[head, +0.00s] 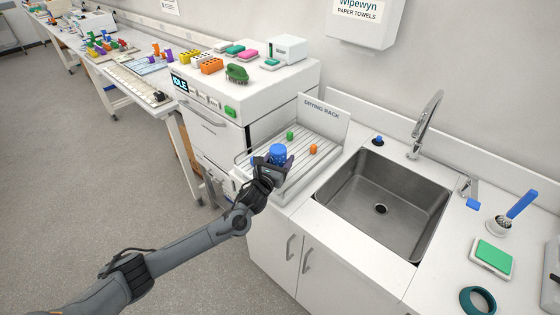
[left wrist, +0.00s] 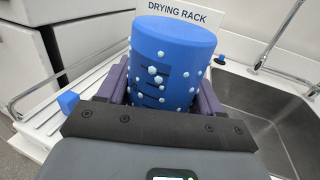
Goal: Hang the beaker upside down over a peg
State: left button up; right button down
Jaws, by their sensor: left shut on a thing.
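The blue beaker (head: 278,153) is held above the drying rack (head: 335,128). In the left wrist view the beaker (left wrist: 175,62) shows a flat closed face on top, black marks and pale droplets on its side. It looks upside down; its lower end is hidden by my gripper. My left gripper (head: 272,168) is shut on the beaker, with purple fingers (left wrist: 165,92) on either side of it. A green peg tip (head: 290,136) and an orange peg tip (head: 313,149) stand on the rack. A small blue piece (left wrist: 68,101), perhaps another peg tip, shows left of the gripper. My right gripper is not in view.
The steel sink (head: 385,200) and faucet (head: 428,120) are right of the rack. A white machine (head: 245,110) stands to its left. A low wire rail (left wrist: 50,75) edges the rack. A green sponge (head: 493,254) lies on the right counter.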

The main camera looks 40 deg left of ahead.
pick_arm(q)
jog(key=shift+f+b, duration=1.15)
jog(key=shift+f, duration=0.15)
jog(key=shift+r, duration=0.15)
jog(key=shift+f, duration=0.2)
jog(key=shift+f+p, duration=0.1)
jog(key=shift+p, duration=0.2)
jog(key=shift+f, duration=0.3)
jog(key=shift+f+b, duration=0.3)
jog(key=shift+b, duration=0.05)
jog(key=shift+f, duration=0.4)
jog(key=shift+f+b, duration=0.2)
jog(key=shift+b, duration=0.1)
